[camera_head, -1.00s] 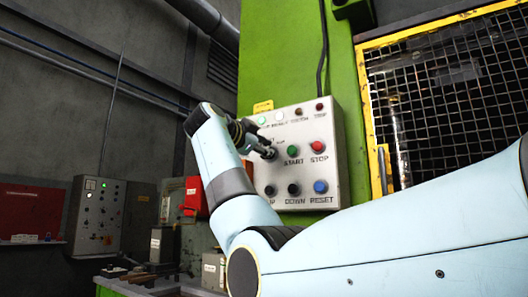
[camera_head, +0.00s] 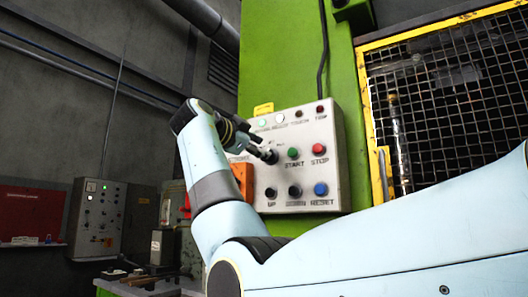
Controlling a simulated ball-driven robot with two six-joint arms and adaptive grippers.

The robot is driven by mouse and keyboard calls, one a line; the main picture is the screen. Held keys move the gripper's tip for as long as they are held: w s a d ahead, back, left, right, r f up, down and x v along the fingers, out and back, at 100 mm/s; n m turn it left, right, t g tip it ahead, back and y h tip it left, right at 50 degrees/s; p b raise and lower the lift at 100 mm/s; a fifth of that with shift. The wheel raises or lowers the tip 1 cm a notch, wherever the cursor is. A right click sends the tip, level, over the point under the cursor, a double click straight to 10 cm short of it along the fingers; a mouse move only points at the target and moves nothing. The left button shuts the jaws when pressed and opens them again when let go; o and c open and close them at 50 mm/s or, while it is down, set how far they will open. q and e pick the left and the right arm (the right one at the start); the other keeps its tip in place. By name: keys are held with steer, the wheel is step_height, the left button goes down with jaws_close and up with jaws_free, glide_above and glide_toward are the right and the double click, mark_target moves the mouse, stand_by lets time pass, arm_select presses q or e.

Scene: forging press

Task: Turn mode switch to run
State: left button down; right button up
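The control panel (camera_head: 325,168) is a pale grey box on the green press frame. The mode switch (camera_head: 270,155) is a dark knob on it, left of the green START button (camera_head: 292,153) and the red STOP button (camera_head: 319,149). My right gripper (camera_head: 262,149) is at the switch, reaching in from the left side of the panel. Its dark fingers partly cover the switch and its labels. I cannot tell whether the fingers touch or grip the knob. My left gripper is not in view.
Black UP (camera_head: 271,192) and DOWN (camera_head: 295,190) buttons and a blue RESET button (camera_head: 320,188) sit below the switch. Indicator lamps (camera_head: 279,117) line the panel top. A yellow-framed mesh guard (camera_head: 440,100) stands at right. Another control cabinet (camera_head: 95,218) stands at left.

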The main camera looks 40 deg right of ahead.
steer(key=v, duration=0.8)
steer(key=shift+a, duration=0.35)
steer(key=shift+s, duration=0.15)
